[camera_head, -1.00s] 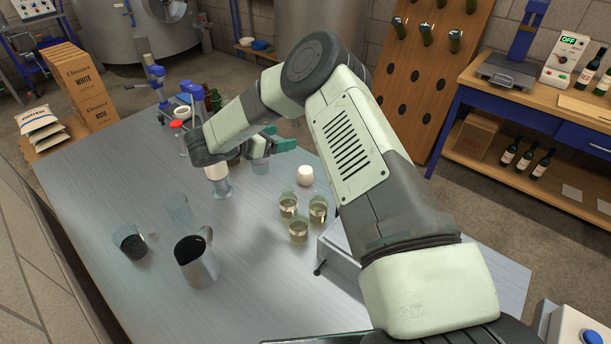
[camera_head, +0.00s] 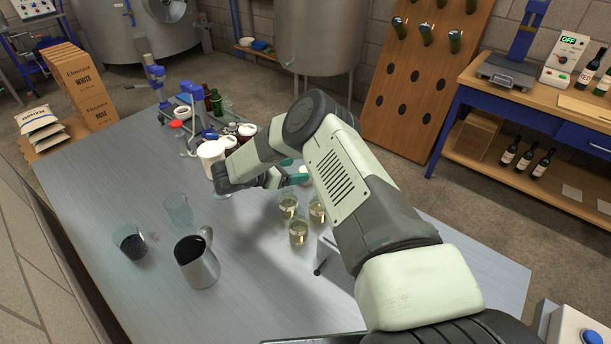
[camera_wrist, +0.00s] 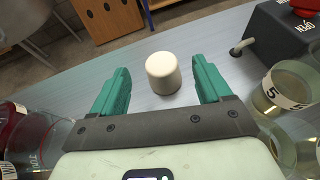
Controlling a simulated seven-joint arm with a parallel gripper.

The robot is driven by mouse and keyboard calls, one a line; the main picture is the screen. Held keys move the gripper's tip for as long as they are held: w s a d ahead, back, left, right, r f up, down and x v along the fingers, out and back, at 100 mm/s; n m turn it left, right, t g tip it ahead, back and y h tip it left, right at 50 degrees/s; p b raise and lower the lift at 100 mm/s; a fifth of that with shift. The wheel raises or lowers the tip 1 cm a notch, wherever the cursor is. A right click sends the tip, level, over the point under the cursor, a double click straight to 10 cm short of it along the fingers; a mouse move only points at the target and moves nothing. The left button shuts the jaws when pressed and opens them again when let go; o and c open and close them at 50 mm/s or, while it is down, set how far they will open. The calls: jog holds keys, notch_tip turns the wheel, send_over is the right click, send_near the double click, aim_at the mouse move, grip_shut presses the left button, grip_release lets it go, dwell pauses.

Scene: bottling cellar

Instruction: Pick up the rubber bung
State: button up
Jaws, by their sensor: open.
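The rubber bung (camera_wrist: 163,72) is a small cream-white plug standing on the metal bench. In the wrist view it stands just ahead of my gripper (camera_wrist: 163,88), between the lines of the two green fingers, with a gap on each side. The fingers are apart and hold nothing.
Several glasses of pale wine (camera_head: 298,231) stand close to the bung, at the right in the wrist view (camera_wrist: 287,90). A dark box with a cable (camera_wrist: 282,38) is beyond them. A metal jug (camera_head: 198,262) and dark-filled beaker (camera_head: 130,243) stand front left.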

aim_at(305, 169)
jog(key=x, duration=0.7)
jog(key=shift+f, duration=0.2)
jog(key=shift+c, duration=0.4)
jog(key=c, duration=1)
jog(key=shift+r, duration=0.1)
